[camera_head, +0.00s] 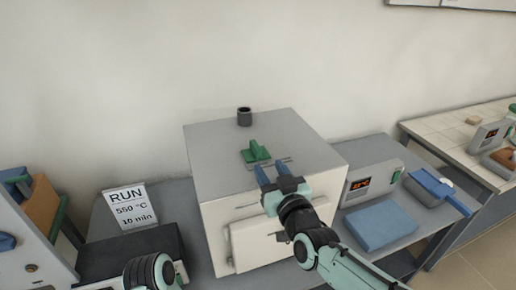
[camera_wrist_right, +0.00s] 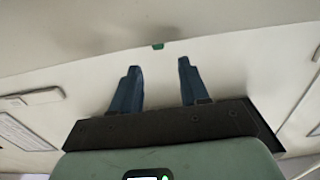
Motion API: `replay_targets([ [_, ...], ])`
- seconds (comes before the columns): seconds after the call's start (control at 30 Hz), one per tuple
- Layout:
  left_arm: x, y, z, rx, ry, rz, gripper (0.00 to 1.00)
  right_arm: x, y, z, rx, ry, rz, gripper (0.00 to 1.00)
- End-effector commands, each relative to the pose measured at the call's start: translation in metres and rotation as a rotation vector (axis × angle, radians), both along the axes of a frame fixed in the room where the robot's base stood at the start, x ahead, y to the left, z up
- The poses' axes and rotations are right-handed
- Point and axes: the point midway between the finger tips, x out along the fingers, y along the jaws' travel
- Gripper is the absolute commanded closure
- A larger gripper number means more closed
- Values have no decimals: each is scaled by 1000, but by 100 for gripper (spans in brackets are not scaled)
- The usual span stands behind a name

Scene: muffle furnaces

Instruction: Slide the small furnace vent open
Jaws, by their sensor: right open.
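The small furnace (camera_head: 222,133) is a grey-topped white box standing on the bench in the middle of the head view. Its vent slider (camera_head: 255,152) is a green piece with a raised tab on the furnace top, beside a grey track. My right gripper (camera_head: 272,172) has blue fingers, open and empty, near the front top edge, just in front of the green slider. In the right wrist view the open fingers (camera_wrist_right: 158,85) point toward the furnace top edge, and a small bit of green (camera_wrist_right: 158,46) shows between and beyond them. My left gripper is not visible; only a left arm joint shows at the bottom.
A dark round chimney (camera_head: 244,117) stands at the back of the furnace top. A controller with an orange display (camera_head: 360,184) and a blue pad (camera_head: 380,228) are to the right. A RUN sign (camera_head: 130,207) stands at left. The rest of the furnace top is clear.

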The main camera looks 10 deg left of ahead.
Motion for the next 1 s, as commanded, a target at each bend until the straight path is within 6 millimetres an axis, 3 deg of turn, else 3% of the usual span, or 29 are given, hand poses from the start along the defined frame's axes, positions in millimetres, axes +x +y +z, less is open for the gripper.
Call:
replay_targets([
  [0.2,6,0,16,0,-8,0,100,41,26,1,-2,1,-2,55],
  [0.4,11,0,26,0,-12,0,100,64,42,1,-1,0,-2,55],
  [0.83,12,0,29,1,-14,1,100,73,49,0,0,1,-1,55],
  [0.87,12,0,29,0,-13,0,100,73,49,0,0,1,-1,59],
  [1.0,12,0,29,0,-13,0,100,73,49,0,0,1,-1,100],
])
